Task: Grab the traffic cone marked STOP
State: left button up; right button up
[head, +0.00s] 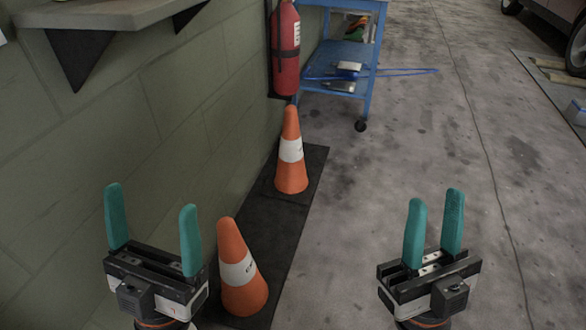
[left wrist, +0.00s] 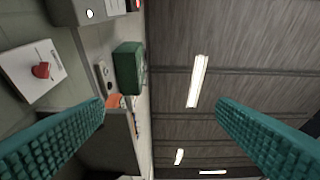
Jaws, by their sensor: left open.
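Two orange traffic cones with white bands stand upright on a dark mat (head: 257,215) along the wall. The near cone (head: 231,243) has part of some dark lettering at the right of its band, too small to read. The far cone (head: 291,176) shows faint marks that I cannot read, so I cannot tell which says STOP. My left gripper (head: 151,200) is open and empty, pointing up, just left of the near cone. My right gripper (head: 435,200) has its fingers apart with nothing between them, over the floor well right of the cones. The left wrist view shows no cone clearly.
A red fire extinguisher (head: 286,50) hangs on the wall behind the far cone. A blue wheeled cart (head: 344,55) stands beyond it. A shelf (head: 95,14) juts from the wall at upper left. The concrete floor (head: 420,130) right of the mat is clear.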

aim_at(289, 181)
jog(key=i+l+u, duration=0.15)
jog(key=u, duration=1)
jog(key=i+l+u, duration=0.2)
jog(key=l+u, duration=0.2)
jog(key=l, duration=0.3)
jog(key=i+l+u, duration=0.15)
jog(key=l+u, duration=0.2)
jog(key=l, duration=0.4)
jog(key=l+u, duration=0.4)
jog(key=l, duration=1.5)
jog(key=k+l, duration=0.1)
jog(key=l, duration=1)
jog(key=i+l+u, duration=0.05)
